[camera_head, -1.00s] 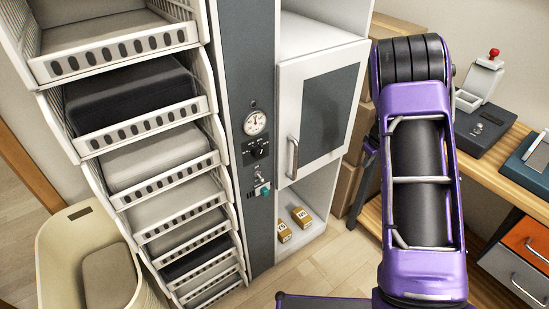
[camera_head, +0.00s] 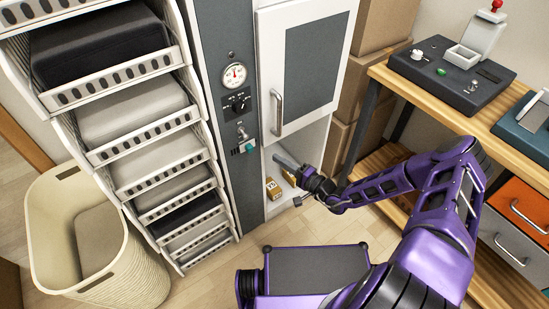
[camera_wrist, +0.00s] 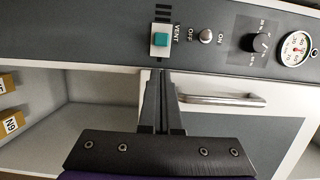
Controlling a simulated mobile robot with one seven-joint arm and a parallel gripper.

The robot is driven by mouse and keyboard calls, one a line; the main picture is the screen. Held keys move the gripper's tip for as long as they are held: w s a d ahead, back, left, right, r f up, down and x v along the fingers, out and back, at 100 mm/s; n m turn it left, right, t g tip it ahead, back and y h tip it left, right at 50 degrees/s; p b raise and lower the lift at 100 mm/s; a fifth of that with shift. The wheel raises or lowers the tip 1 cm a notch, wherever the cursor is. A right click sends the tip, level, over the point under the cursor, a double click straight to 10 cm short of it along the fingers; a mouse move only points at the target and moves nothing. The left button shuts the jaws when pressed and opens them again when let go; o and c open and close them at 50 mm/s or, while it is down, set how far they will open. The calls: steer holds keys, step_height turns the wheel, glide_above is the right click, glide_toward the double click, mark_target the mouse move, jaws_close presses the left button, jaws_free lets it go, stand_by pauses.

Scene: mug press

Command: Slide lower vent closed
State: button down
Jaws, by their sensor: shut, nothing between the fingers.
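The lower vent (camera_wrist: 160,49) is a small pale sliding plate with a teal knob (camera_wrist: 160,40), beside the word VENT on the grey panel. Dark slots show above the plate in the wrist view, and some dark marks show just below it. In the head view the teal knob (camera_head: 249,146) sits low on the panel, below the gauge. My gripper (camera_wrist: 161,74) is shut and empty. Its fingertips point at the panel just below the plate in the wrist view. In the head view my gripper (camera_head: 278,157) is just right of the knob. Contact cannot be told.
An on/off toggle (camera_wrist: 206,36), a black dial (camera_wrist: 261,43) and a gauge (camera_wrist: 297,48) share the panel. A cabinet door handle (camera_wrist: 222,100) is close right of my fingers. Small labelled boxes (camera_head: 272,188) stand in the open shelf below. Wire drawers (camera_head: 150,150) fill the left.

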mark_target(249, 151)
steer(key=b+x, duration=0.1)
steer(key=x, duration=0.7)
steer(key=shift+a, duration=0.15)
steer(key=s+a+p, duration=0.2)
steer(key=shift+a+r, duration=0.1)
steer(key=shift+a, duration=0.3)
steer(key=shift+s+a, duration=0.25)
steer(key=shift+a, duration=0.15)
steer(key=shift+d, duration=0.1)
